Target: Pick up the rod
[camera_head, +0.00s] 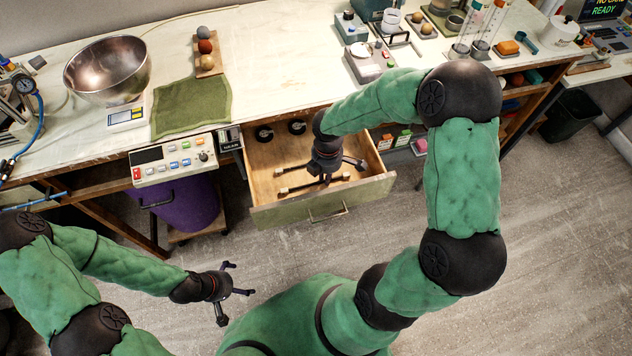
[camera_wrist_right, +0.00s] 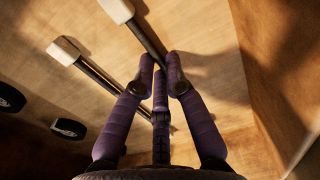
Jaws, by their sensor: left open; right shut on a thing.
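Dark rods with pale ends lie in the open wooden drawer (camera_head: 262,188). My right gripper (camera_head: 326,172) reaches down into the drawer. In the right wrist view its purple fingers (camera_wrist_right: 163,68) are shut on a rod (camera_wrist_right: 146,38), whose pale end points to the top of the picture. A second rod (camera_wrist_right: 97,73) lies to its left on the drawer floor. I cannot tell whether the held rod is clear of the floor. My left gripper (camera_head: 232,288) is open and empty, in front of the bench and away from the drawer.
Two round black things (camera_head: 264,133) sit at the drawer's back. The drawer walls stand close around my right gripper. On the bench are a metal bowl (camera_head: 107,70), a green cloth (camera_head: 192,106) and lab devices. A purple bin (camera_head: 178,208) stands under the bench.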

